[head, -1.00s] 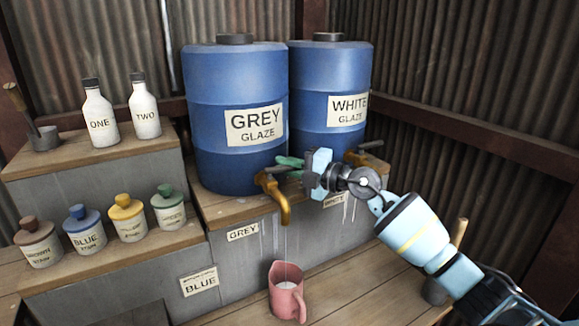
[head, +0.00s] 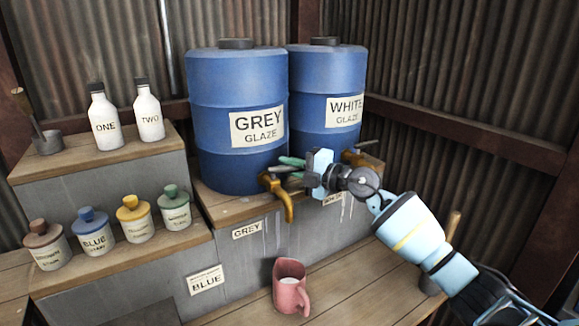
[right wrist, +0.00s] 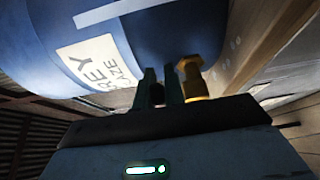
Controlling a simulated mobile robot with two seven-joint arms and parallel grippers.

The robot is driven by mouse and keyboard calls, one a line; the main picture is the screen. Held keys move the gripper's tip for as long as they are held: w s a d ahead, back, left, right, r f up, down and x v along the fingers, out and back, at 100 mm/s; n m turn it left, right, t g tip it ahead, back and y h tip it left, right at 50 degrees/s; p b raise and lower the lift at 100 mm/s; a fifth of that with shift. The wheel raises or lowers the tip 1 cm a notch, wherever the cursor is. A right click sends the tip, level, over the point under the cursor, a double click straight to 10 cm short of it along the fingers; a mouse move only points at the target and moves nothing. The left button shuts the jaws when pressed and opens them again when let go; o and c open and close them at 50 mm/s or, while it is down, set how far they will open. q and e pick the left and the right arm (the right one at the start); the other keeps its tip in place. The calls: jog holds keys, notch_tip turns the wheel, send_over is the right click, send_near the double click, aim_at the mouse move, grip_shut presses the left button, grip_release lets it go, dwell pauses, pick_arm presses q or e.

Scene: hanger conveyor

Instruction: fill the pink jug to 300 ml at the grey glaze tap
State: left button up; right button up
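The pink jug (head: 290,291) stands upright on the wooden bench below the grey glaze tap (head: 283,197). Pale liquid shows inside it, but I cannot read its level. The brass tap sits low on the blue drum labelled GREY GLAZE (head: 237,172); the tap also shows in the right wrist view (right wrist: 194,80). My right gripper (head: 291,168) is at the tap's top. In the right wrist view its fingers (right wrist: 161,86) are close together with the tap's dark lever (right wrist: 157,96) between them. I cannot make out a clear stream under the spout. My left gripper is out of view.
The WHITE GLAZE drum (head: 327,75) stands to the right with its own tap (head: 359,156). Bottles ONE (head: 105,125) and TWO (head: 149,118) and several lidded jars (head: 94,239) stand on the left steps.

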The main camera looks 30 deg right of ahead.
jog(key=o, duration=0.4)
jog(key=shift+o, duration=0.2)
jog(key=v, duration=0.7)
jog(key=shift+s, duration=0.4)
jog(key=shift+d+r, duration=0.1)
jog(key=shift+d, duration=0.05)
